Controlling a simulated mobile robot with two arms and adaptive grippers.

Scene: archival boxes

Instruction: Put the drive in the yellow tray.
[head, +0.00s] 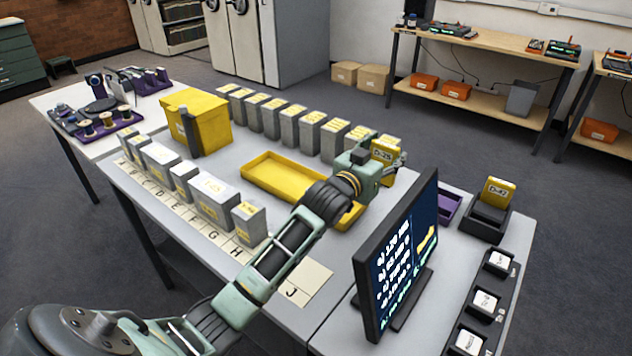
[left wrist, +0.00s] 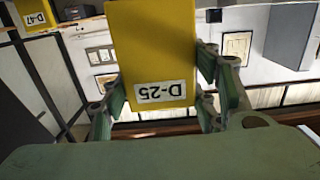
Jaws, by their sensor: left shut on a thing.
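My left gripper (head: 372,160) is shut on a yellow drive (head: 384,149) labelled D-25. It holds the drive up above the right end of the yellow tray, at the tray's far right side. In the left wrist view the drive (left wrist: 150,45) sits between the green fingers, its label upside down. The shallow yellow tray (head: 262,184) lies on the white table, its right part partly hidden behind my left arm. A second yellow drive (head: 497,190) stands in a black dock (head: 484,220) on the right; its label reads D-47 in the left wrist view (left wrist: 37,14). My right gripper is out of view.
A black monitor (head: 398,255) stands close to my left arm at front right. Grey archival boxes (head: 288,125) line the table's far edge, and more (head: 212,195) line a lettered strip at the near edge. A yellow box (head: 205,125) stands beyond the tray's left end.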

